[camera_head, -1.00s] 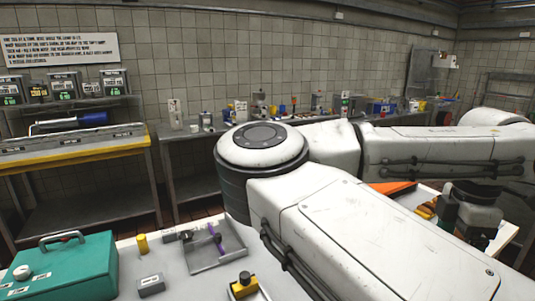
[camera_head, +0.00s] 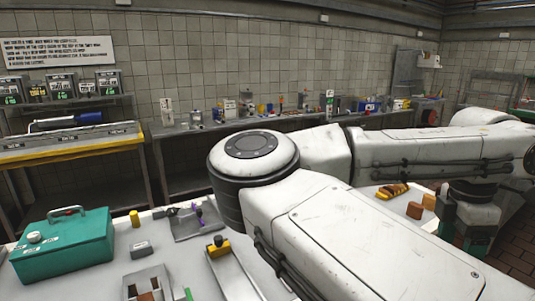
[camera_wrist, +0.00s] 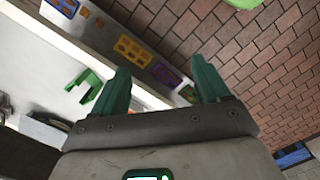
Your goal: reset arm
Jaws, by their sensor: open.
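My gripper (camera_wrist: 160,75) shows in the wrist view with its two green fingers apart and nothing between them. It is above the edge of a white table (camera_wrist: 118,62), with brick floor to the right. In the head view my gripper (camera_head: 463,232) hangs at the right, beside the table's right side, partly hidden by my white arm. My arm spans the middle and right of the head view, bent at a round joint, and hides much of the table.
A teal box (camera_head: 65,246) stands at the table's left, near a yellow cylinder (camera_head: 134,217) and a grey tray (camera_head: 197,232). Orange-brown items (camera_head: 415,210) lie near the right edge. Brick floor (camera_head: 515,235) is clear at far right.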

